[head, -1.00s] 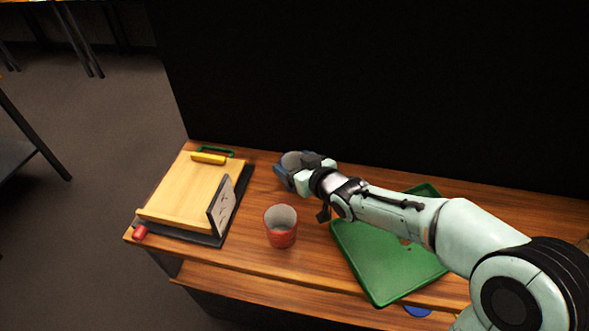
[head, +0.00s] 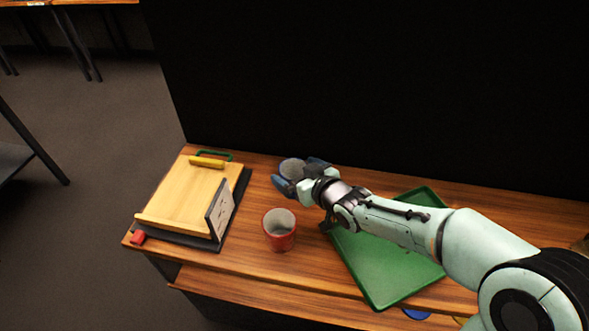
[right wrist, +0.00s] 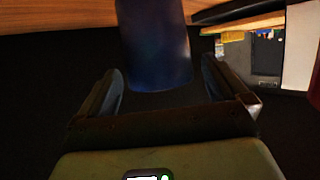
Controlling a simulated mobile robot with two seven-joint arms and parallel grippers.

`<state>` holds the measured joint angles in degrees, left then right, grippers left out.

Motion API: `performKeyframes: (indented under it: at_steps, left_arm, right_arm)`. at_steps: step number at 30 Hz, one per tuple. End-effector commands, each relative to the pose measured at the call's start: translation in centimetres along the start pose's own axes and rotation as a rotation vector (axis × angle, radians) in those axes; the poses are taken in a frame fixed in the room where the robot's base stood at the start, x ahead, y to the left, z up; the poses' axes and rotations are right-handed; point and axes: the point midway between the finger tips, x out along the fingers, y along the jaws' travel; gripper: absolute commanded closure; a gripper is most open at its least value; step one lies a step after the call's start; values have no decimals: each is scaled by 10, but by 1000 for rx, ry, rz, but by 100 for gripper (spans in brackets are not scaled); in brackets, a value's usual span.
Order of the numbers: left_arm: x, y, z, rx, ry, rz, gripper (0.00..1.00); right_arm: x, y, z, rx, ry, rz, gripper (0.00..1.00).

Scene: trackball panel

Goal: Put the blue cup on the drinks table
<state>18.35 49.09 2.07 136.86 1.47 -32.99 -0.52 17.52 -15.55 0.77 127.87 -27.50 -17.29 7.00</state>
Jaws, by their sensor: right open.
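The blue cup (head: 291,167) stands near the back of the wooden counter, its grey inside facing up. It also shows in the right wrist view (right wrist: 154,45), between the two fingers. My right gripper (head: 300,175) is open, with a finger on either side of the cup; I cannot tell whether they touch it. The same gripper fills the lower part of the right wrist view (right wrist: 162,80). My left gripper is not in view. I cannot tell which table is the drinks table.
A red cup (head: 279,240) stands in front of the gripper. A green tray (head: 385,270) lies under my right arm. A wooden board (head: 185,195) on a dark base and an upright card (head: 220,209) are at left. A table (head: 70,2) shows far left.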

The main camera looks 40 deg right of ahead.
Motion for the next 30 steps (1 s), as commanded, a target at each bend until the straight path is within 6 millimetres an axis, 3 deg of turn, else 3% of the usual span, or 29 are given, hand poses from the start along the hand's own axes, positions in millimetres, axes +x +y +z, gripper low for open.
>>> performKeyframes:
  at_steps: [6,13,18,30]
  left_arm:
    - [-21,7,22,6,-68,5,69]
    - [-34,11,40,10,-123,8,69]
    - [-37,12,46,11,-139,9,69]
    - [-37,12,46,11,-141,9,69]
  right_arm:
    - [-52,0,-4,2,6,0,0]
    - [-91,0,-3,1,4,0,0]
    - [-102,0,-1,1,2,0,0]
    - [-102,0,0,1,1,0,0]
